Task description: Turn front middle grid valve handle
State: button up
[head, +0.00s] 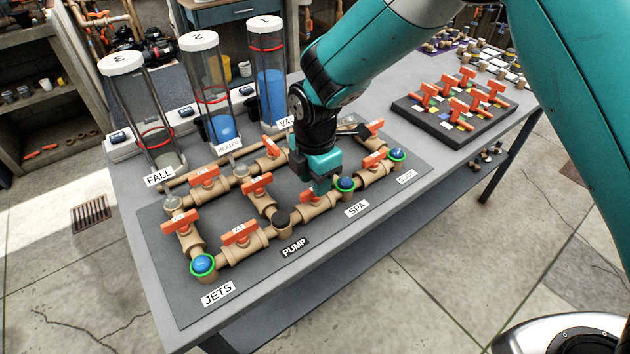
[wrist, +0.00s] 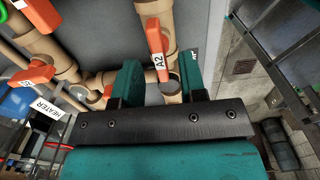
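The front row of the pipe grid has tan pipes with orange valve handles. The front middle handle, labelled A2 (wrist: 156,40), shows in the wrist view between and beyond my two teal fingers, lying roughly parallel to its pipe. In the head view its orange end (head: 306,197) shows just left of my gripper (head: 321,183), which hides the rest. In the wrist view my gripper (wrist: 159,78) is open, with a clear gap between its fingers and the handle on either side. I cannot tell if either finger touches the handle.
Neighbouring orange handles stand close by: one at front left (head: 240,233), one behind (head: 257,184), one at front right (head: 374,160). The black pump cap (head: 281,218) and the blue spa ball (head: 345,184) flank the valve. Tall clear cylinders (head: 208,85) stand behind. A black valve board (head: 412,107) is at right.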

jog(key=shift+f, duration=1.05)
grip_shut()
